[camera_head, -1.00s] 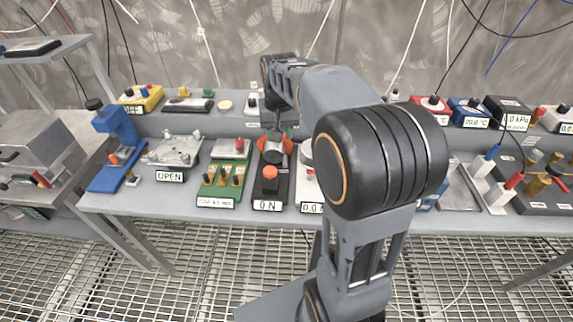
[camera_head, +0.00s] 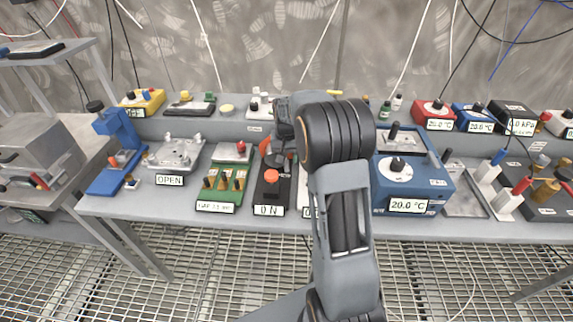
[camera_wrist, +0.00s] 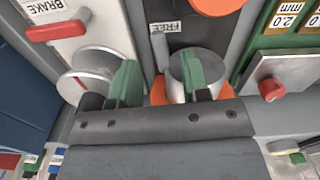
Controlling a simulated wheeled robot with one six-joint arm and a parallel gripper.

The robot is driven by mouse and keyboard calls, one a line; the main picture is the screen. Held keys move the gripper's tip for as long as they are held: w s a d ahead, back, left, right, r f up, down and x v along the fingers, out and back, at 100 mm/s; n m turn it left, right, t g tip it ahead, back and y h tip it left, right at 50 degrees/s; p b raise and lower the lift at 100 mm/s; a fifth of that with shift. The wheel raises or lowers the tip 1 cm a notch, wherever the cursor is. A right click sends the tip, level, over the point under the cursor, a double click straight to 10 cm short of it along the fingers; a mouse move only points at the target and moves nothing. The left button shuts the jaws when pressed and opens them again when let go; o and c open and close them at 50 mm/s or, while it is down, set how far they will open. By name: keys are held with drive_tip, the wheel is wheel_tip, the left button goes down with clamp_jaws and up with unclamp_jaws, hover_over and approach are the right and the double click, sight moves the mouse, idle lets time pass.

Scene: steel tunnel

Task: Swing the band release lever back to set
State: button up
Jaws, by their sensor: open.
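In the wrist view, a light grey lever (camera_wrist: 159,50) stands beside a FREE label (camera_wrist: 166,28) on a dark panel; it looks like the band release lever. A silver drum (camera_wrist: 182,62) with orange pieces (camera_wrist: 158,92) at its sides is on the same unit. My gripper (camera_wrist: 158,80) is open, with green-padded fingers on either side of the lever's line. One finger overlaps the drum, the other is by the neighbouring white unit; contact cannot be told.
A white BRAKE unit (camera_wrist: 95,30) with a red handle (camera_wrist: 56,31) is close on one side in the wrist view. A green unit (camera_head: 223,190) stands on the other side. An orange button (camera_head: 271,176) tops the black unit's front. A blue 20.0 °C box (camera_head: 408,185) is right of my arm.

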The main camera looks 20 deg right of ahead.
sight(287, 167)
drive_tip(key=shift+f, duration=1.6)
clamp_jaws()
